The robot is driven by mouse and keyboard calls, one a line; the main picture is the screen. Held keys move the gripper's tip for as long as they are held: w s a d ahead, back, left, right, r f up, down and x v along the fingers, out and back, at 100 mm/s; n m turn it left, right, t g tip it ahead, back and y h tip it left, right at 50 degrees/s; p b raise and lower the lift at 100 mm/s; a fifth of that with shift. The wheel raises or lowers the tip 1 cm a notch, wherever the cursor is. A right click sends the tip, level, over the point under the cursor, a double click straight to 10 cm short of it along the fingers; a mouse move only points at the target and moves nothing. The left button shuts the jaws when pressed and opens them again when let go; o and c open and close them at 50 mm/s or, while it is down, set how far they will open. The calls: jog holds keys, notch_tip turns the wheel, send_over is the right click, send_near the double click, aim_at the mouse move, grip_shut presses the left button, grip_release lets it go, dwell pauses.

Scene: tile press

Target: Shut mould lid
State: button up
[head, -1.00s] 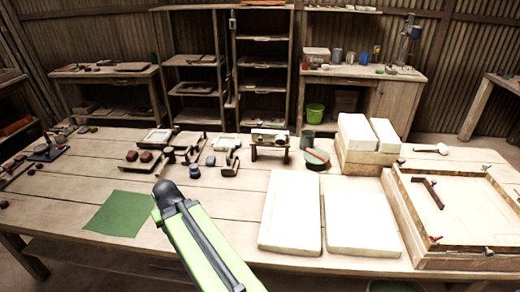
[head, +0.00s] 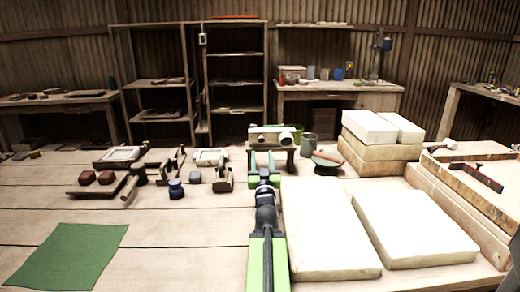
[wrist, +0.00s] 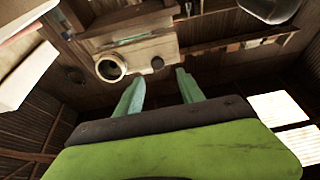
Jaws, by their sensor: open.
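A pale boxy block (head: 268,131) with a round dark-mouthed end rests on a small wooden stand (head: 284,157) on the bench. It also shows in the wrist view (wrist: 138,52), with a dark knob beside its round opening. I cannot tell for sure that it is the mould, and no lid is clearly seen on it.
White slabs (head: 325,225) lie flat at the right, with stacked pale blocks (head: 370,150) behind.

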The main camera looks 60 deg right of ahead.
aim_at(262, 140)
jog(key=p+x, duration=0.3)
jog(key=x, duration=0.4)
jog(key=shift+d+r, duration=0.1)
jog(key=shift+d, duration=0.3)
grip_shut()
dwell(0.9)
